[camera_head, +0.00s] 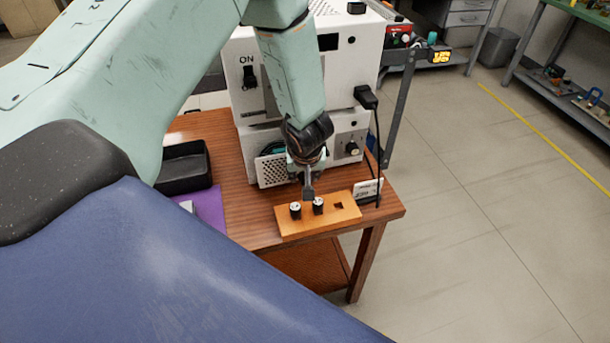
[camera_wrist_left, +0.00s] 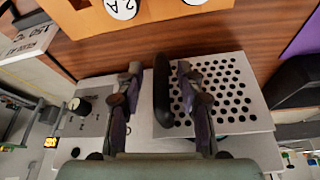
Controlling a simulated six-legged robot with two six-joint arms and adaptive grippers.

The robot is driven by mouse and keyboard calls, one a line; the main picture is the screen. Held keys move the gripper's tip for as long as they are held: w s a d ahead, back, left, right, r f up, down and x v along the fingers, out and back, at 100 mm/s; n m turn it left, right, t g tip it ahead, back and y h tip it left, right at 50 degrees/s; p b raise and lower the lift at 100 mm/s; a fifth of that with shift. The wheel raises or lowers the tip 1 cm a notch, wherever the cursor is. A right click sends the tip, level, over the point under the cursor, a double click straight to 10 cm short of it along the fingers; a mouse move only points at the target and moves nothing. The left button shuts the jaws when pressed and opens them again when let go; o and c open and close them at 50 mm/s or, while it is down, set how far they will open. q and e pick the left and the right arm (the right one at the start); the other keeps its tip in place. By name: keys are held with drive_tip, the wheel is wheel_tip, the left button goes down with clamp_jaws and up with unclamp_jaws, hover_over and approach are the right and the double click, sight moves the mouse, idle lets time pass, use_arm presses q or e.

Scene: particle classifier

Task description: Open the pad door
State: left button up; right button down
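The pad door is a light panel with round holes on the lower front of the white machine; it shows in the head view (camera_head: 273,171) and large in the wrist view (camera_wrist_left: 235,88). It looks closed in the head view. A black upright handle (camera_wrist_left: 162,100) stands at the door's edge. My left gripper (camera_head: 306,176) is in front of the door. In the wrist view its two fingers (camera_wrist_left: 159,70) are apart, one on each side of the handle, with a visible gap on at least the left side. My right gripper is not in view.
An orange block (camera_head: 335,220) with two vials (camera_head: 318,206) lies just in front of the machine (camera_head: 348,70). A small label card (camera_head: 369,188) and a black cable are right of it. A black tray (camera_head: 187,168) and purple mat (camera_head: 210,212) are left.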

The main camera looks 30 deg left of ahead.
use_arm(q)
drive_tip(key=shift+s+a, duration=0.1)
drive_tip(key=shift+a, duration=0.15)
drive_tip(key=shift+d+r, duration=0.1)
drive_tip(key=shift+d, duration=0.25)
drive_tip(key=shift+c, duration=1.4)
drive_tip(key=shift+a, duration=0.1)
drive_tip(key=c, duration=0.3)
drive_tip(key=shift+a, duration=0.15)
clamp_jaws()
